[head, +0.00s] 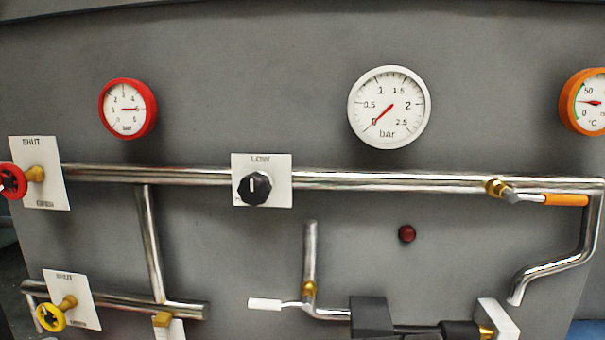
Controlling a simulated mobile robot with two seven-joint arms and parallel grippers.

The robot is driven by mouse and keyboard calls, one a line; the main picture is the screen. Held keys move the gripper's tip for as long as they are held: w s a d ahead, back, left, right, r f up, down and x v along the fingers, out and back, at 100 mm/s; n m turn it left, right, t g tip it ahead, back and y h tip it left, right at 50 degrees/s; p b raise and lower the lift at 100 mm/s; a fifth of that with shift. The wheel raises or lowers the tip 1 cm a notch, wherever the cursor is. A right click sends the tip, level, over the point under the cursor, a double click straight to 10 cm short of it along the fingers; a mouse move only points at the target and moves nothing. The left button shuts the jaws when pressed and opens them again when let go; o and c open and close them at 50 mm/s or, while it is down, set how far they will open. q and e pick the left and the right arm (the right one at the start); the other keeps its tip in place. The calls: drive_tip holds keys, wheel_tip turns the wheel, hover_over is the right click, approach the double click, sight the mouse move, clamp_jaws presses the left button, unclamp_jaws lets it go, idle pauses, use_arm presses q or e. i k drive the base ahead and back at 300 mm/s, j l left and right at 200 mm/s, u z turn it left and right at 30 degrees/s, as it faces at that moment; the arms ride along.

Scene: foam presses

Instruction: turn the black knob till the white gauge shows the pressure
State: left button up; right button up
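The black knob (254,188) sits on a white plate (279,182) on the upper pipe, left of the middle in the head view. Its white mark points about straight up, towards the word LOW on the plate. The lower lettering on the plate is mostly hidden by the knob. The white gauge (407,128) is on the grey panel above and to the right of the knob. Its scale runs from 0 to 2.5 bar, and its red needle points down and left at about 0. Neither of my grippers can be made out in this view.
A red-rimmed gauge (106,100) and an orange-rimmed gauge (568,101) flank the white one. A red handwheel (12,181), a yellow handwheel (50,318), an orange lever (566,200) and a white lever (265,304) stick out. A black block (371,317) is low down. The space before the knob is clear.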

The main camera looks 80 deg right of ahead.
sight(255, 190)
drive_tip(key=k+l+z, duration=0.1)
drive_tip(key=z, duration=0.25)
drive_tip(key=l+z, duration=0.35)
drive_tip(key=k+l+z, duration=0.1)
drive_tip(key=l+z, duration=0.2)
drive_tip(key=z, duration=0.7)
drive_tip(key=k, duration=0.4)
drive_tip(key=i, duration=0.4)
